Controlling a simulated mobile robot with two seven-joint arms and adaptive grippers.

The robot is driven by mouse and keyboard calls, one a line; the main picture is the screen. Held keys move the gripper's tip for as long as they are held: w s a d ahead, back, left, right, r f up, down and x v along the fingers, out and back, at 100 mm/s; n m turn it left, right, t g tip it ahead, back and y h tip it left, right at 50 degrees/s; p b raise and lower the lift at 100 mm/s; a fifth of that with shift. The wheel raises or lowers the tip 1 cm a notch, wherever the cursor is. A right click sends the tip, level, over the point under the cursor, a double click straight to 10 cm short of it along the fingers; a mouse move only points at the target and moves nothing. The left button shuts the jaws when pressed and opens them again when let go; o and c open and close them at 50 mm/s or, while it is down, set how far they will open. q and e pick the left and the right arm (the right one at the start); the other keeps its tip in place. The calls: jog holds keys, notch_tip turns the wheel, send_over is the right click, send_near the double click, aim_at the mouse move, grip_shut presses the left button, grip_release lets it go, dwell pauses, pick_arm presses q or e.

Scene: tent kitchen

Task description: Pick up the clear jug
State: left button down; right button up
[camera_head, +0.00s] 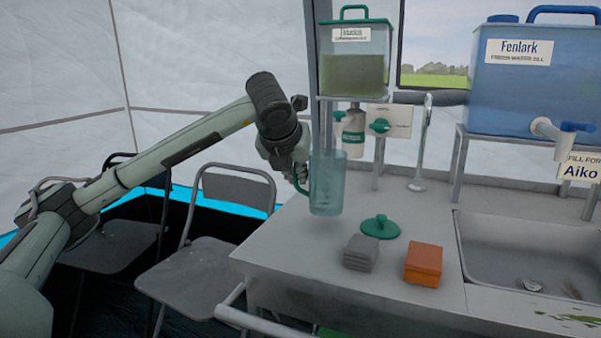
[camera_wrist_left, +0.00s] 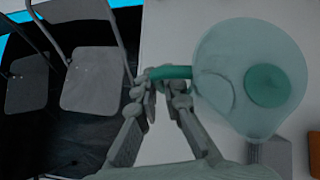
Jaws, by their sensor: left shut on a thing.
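The clear jug (camera_head: 327,185) is upright at the left end of the grey counter, tinted pale green-blue. My left gripper (camera_head: 301,178) is on its left side, shut on the green handle. In the left wrist view the gripper (camera_wrist_left: 165,82) pinches the green handle (camera_wrist_left: 178,72), and the jug's round body (camera_wrist_left: 225,65) lies to the right. Whether its base touches the counter is not clear. A green lid (camera_head: 380,227) lies on the counter to the right of the jug. My right gripper is out of view.
A grey sponge stack (camera_head: 361,252) and an orange box (camera_head: 423,264) lie in front of the lid. A tap (camera_head: 421,145) and sink (camera_head: 530,250) are to the right. A green-lidded dispenser (camera_head: 354,70) stands above, behind the jug. Folding chairs (camera_head: 200,270) stand left of the counter.

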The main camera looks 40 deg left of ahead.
pick_arm(q)
jog(key=s+d+b, duration=0.1)
jog(key=s+d, duration=0.1)
jog(key=s, duration=0.4)
jog(key=shift+s+d, duration=0.3)
jog(key=shift+d, duration=0.1)
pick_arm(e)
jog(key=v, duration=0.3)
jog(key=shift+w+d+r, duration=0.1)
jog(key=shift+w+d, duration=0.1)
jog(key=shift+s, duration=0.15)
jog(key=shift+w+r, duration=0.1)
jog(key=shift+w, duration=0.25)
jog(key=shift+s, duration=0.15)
